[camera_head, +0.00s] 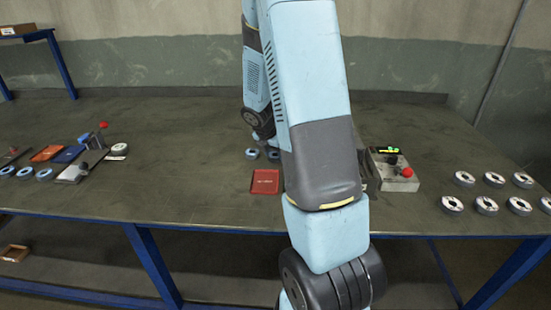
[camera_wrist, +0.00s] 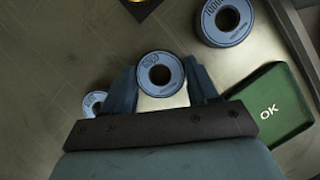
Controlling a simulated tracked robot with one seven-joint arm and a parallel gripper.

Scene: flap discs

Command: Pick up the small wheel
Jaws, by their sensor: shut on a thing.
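In the wrist view, a small wheel (camera_wrist: 160,92), a grey-blue disc with dark print and a dark centre hole, sits between the two fingers of my gripper (camera_wrist: 160,68). The fingers are shut on its sides. A larger-looking wheel (camera_wrist: 210,33) lies at the upper right, apart from the gripper. Another wheel (camera_wrist: 90,101) shows at the left, partly hidden by my gripper. In the head view my arm hides the gripper and the held wheel; two blue-grey wheels (camera_head: 252,154) (camera_head: 273,154) show left of my arm.
A green tray marked OK (camera_wrist: 276,91) lies right of my gripper. In the head view a red tray (camera_head: 265,187) lies near the front edge. A control box with a red button (camera_head: 397,184) stands right of my arm. Several discs (camera_head: 453,205) lie far right. The table's left middle is clear.

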